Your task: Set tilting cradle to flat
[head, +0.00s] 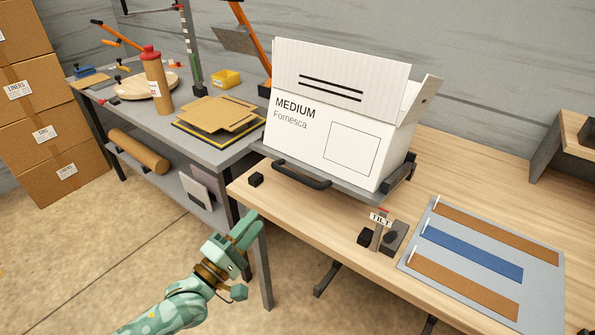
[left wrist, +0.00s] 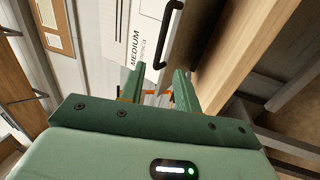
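The tilting cradle is a dark grey plate (head: 345,186) on the wooden bench, with a black bar handle (head: 300,176) along its front. The handle also shows in the left wrist view (left wrist: 169,33). A white open box (head: 335,125) marked MEDIUM sits on the cradle. I cannot tell the cradle's exact angle. A small TILT sign (head: 381,219) stands beside a dark control block (head: 395,236) at the bench's front edge. My left gripper (head: 252,258) is open and empty, in front of the bench and below the handle, apart from it. My right gripper is out of view.
A grey mat (head: 410,262) with brown and blue strips lies on the bench at right. A grey table (head: 215,150) at left holds flat cardboard (head: 215,118) and a brown bottle (head: 157,85). Cartons (head: 50,130) stand far left. Floor before the bench is clear.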

